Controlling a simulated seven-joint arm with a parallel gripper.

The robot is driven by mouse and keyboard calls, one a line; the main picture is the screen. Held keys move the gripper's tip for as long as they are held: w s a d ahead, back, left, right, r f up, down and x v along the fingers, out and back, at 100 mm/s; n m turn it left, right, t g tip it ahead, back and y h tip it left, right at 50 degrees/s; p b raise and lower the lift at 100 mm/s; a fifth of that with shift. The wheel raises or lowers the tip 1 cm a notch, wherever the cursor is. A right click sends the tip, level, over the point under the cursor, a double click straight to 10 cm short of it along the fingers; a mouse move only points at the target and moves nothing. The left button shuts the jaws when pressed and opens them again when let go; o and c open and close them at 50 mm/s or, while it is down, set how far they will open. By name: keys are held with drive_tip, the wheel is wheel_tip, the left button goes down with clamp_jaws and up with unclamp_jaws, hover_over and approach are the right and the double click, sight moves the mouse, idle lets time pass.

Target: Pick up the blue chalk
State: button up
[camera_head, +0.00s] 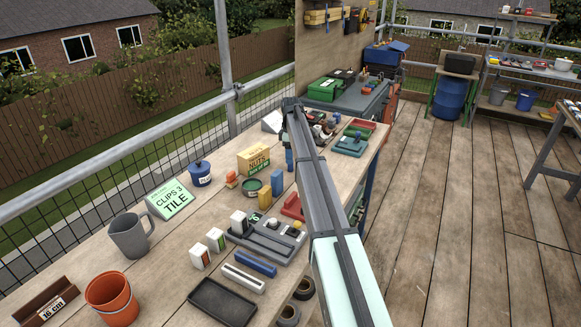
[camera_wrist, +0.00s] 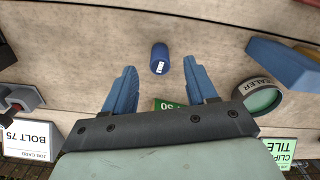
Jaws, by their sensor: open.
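A short blue cylinder with a small white label, which looks like the blue chalk (camera_wrist: 159,59), is on the wooden bench top in the wrist view. It is just beyond the gap between my fingertips, roughly centred. I cannot tell whether it stands or lies. My gripper (camera_wrist: 159,78) is open, with its two blue fingers apart and nothing between the tips. In the head view, my arm reaches over the bench and a blue shape shows below its far end; I cannot tell whether that is a finger or the chalk.
A sealer tin (camera_wrist: 262,99) and a blue block (camera_wrist: 282,60) are to the right in the wrist view. A green item (camera_wrist: 171,104) partly shows behind my gripper. A "BOLT 75" card (camera_wrist: 30,139) is at left. The bench (camera_head: 165,268) is crowded; bare wood surrounds the cylinder.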

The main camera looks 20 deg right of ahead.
sight(290, 171)
drive_tip(key=shift+f, duration=2.55)
drive_tip(key=shift+c, duration=0.3)
clamp_jaws()
